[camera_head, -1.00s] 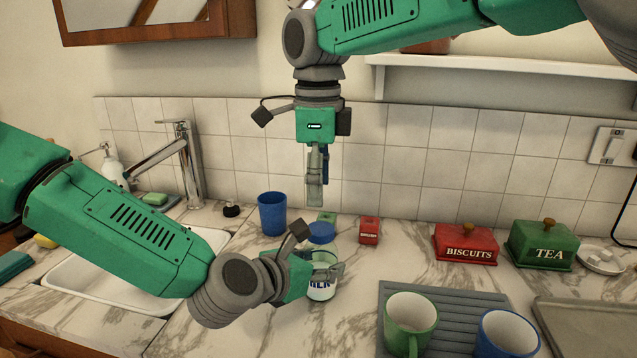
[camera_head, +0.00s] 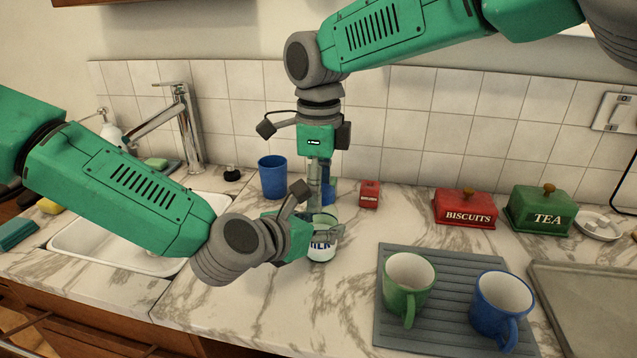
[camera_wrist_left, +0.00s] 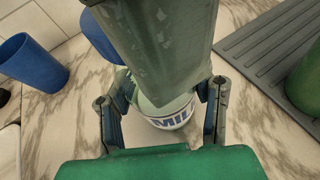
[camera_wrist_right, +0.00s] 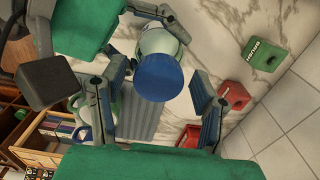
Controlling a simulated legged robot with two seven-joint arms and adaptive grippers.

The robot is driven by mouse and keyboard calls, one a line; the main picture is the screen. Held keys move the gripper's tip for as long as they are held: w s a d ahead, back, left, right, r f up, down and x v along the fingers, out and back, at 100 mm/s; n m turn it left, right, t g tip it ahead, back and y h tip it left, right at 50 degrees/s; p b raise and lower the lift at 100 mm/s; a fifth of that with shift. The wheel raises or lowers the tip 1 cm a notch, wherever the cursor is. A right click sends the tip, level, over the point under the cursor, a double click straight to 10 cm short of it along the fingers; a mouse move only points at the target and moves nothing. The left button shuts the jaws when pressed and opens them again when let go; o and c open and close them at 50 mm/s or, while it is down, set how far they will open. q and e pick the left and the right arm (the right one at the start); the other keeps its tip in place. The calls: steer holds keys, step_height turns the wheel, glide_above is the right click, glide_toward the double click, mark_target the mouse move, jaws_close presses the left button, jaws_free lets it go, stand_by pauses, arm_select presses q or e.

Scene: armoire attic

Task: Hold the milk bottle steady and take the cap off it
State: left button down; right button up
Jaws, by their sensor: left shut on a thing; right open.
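The milk bottle (camera_head: 321,250) stands upright on the marble counter, with its label partly visible; it also shows in the left wrist view (camera_wrist_left: 168,118). My left gripper (camera_head: 318,231) is shut around its body from the left. The blue cap (camera_wrist_right: 159,77) sits on top of the bottle in the right wrist view. My right gripper (camera_wrist_right: 162,78) points down over the bottle, open, with one finger on either side of the cap. I cannot tell whether the fingers touch it. In the left wrist view a right-gripper finger (camera_wrist_left: 165,45) hides much of the bottle's top.
A blue cup (camera_head: 272,178) stands behind left, near the sink (camera_head: 105,250). A small red box (camera_head: 370,194), the red biscuits tin (camera_head: 464,207) and the green tea tin (camera_head: 541,210) stand at the back. Green (camera_head: 407,283) and blue (camera_head: 500,308) mugs stand on a grey mat at front right.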

steer(key=c, duration=1.2)
